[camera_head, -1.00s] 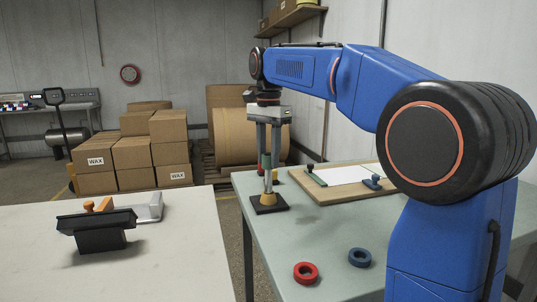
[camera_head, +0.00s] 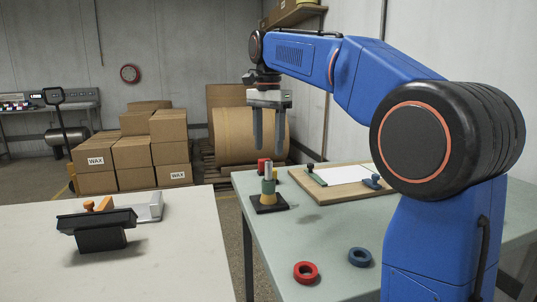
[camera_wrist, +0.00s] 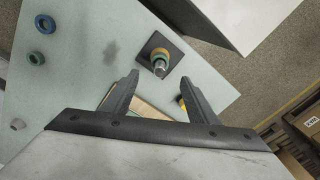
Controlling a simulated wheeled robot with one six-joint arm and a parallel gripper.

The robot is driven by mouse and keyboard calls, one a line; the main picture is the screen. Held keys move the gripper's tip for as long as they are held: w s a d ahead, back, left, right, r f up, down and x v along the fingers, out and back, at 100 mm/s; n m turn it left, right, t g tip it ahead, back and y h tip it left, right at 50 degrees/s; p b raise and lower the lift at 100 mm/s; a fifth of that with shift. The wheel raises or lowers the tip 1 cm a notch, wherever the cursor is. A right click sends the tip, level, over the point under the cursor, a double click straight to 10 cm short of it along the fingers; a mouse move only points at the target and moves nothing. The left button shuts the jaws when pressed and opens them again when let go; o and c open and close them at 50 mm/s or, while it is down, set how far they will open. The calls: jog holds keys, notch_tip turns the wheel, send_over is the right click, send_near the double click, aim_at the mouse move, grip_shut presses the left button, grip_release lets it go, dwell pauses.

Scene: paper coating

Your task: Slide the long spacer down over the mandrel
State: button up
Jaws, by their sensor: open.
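The mandrel (camera_head: 268,170) is a silver post standing upright on a dark square base (camera_head: 283,206). A green sleeve, which looks like the long spacer (camera_head: 268,187), is around the post directly above a yellow piece (camera_head: 268,199). The post's silver tip shows above the green. In the wrist view the mandrel (camera_wrist: 160,67) shows from above, with green and yellow around it. My gripper (camera_head: 269,150) is open and empty above the mandrel, its fingers apart from the spacer. Its two fingers also show in the wrist view (camera_wrist: 158,83).
A red ring (camera_head: 306,273) and a blue ring (camera_head: 360,257) lie on the table near its front. A board with white paper (camera_head: 345,174) lies right of the mandrel. A small red item (camera_head: 262,162) stands just behind it. A black stand (camera_head: 97,232) is on the left table.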

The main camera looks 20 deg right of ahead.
notch_tip(320, 180, up, 8)
jog(key=shift+f, duration=0.25)
dwell(0.4)
